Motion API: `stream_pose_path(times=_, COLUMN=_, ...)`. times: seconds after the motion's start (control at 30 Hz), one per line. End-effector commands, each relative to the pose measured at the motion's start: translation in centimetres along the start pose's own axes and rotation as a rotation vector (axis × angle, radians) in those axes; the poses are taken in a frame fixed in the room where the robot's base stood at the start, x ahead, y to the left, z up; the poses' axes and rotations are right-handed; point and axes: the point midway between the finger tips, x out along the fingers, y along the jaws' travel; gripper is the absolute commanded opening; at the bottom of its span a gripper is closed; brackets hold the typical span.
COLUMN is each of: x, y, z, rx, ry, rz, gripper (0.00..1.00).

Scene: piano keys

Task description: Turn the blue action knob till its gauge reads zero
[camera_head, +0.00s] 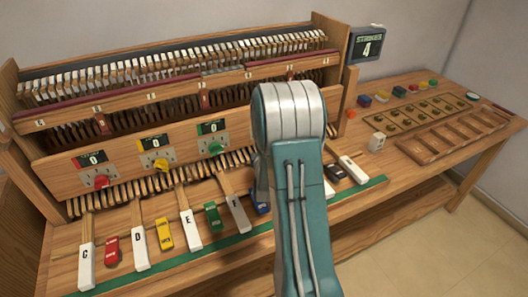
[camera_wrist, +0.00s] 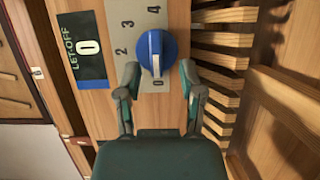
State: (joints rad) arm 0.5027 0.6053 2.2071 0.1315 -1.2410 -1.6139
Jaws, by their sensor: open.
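The blue knob (camera_wrist: 152,48) sits on a grey dial plate (camera_wrist: 137,18) in the wrist view, with its white line lying along the picture's vertical, one end near the 0 mark. The gauge (camera_wrist: 87,47) beside it is labelled LET-OFF and shows 0. My gripper (camera_wrist: 160,73) is open, with one fingertip on each side of the knob's lower part. I cannot tell whether either finger touches it. In the head view my arm hides the blue knob and the gripper.
Red (camera_head: 102,181), yellow (camera_head: 160,165) and green (camera_head: 216,149) knobs sit under gauges reading 0. Lettered keys and coloured blocks lie in front. A screen (camera_head: 367,44) reads STROKES 4. A wooden tray (camera_head: 428,151) lies on the right bench. Wooden slats (camera_wrist: 225,55) stand close beside the dial.

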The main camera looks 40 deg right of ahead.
Motion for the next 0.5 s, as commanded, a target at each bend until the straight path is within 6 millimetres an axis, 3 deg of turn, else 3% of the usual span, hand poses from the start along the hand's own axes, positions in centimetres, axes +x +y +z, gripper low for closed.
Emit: stream_pose_path(times=0.5, x=-9.8, y=-0.2, z=-0.1, rx=0.000, ry=0.002, rz=-0.005, gripper=0.50)
